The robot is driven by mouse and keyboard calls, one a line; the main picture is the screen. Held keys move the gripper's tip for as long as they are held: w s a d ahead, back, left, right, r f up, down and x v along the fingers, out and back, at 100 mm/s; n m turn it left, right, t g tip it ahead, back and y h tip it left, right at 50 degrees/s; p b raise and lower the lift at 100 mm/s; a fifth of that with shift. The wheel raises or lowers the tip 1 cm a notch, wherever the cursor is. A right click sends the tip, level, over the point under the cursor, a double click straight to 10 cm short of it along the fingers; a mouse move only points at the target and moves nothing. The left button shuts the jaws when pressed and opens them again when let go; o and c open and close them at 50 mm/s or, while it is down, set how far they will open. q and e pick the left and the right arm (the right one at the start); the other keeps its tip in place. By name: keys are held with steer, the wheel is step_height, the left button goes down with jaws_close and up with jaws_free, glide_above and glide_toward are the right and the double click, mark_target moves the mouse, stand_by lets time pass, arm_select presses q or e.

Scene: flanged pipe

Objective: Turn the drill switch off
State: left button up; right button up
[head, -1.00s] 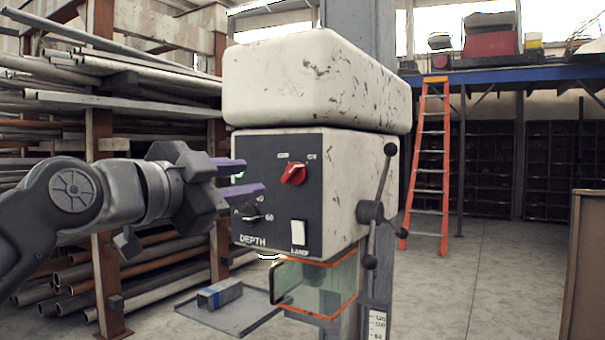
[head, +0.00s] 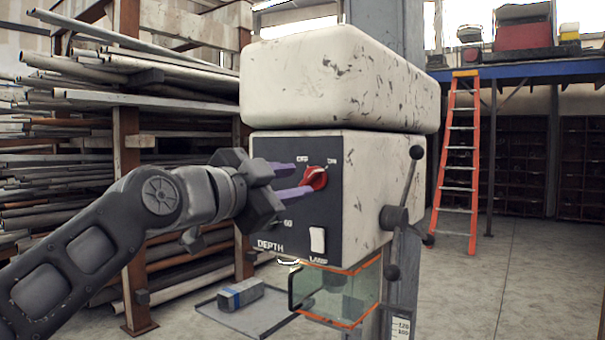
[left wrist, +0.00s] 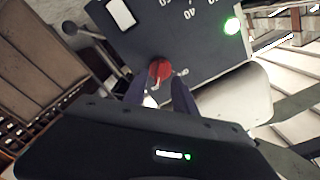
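The drill switch is a red rotary knob (head: 316,178) on the dark front panel (head: 268,160) of the white drill head. OFF is marked to its upper left and ON to its upper right; its raised bar seems to lean toward ON. The knob also shows in the left wrist view (left wrist: 160,69). My left gripper (head: 303,181) is open, its purple fingers spaced apart with their tips right at the knob's left side. In the left wrist view the knob lies between and just beyond the fingertips (left wrist: 159,88). Whether they touch it I cannot tell. My right gripper is not visible.
A white lamp switch (head: 317,240) sits below the knob. A feed handle with several spokes (head: 394,217) is on the drill's right side. A clear orange-edged guard (head: 335,295) hangs below. Pipe racks (head: 70,140) stand at left, and an orange ladder (head: 460,165) behind at right.

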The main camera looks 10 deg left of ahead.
mark_target(307, 180)
arm_select(q)
steer(key=shift+p+x, duration=0.45)
steer(key=shift+x, duration=1.25)
steer(key=shift+c, duration=0.3)
jaws_close()
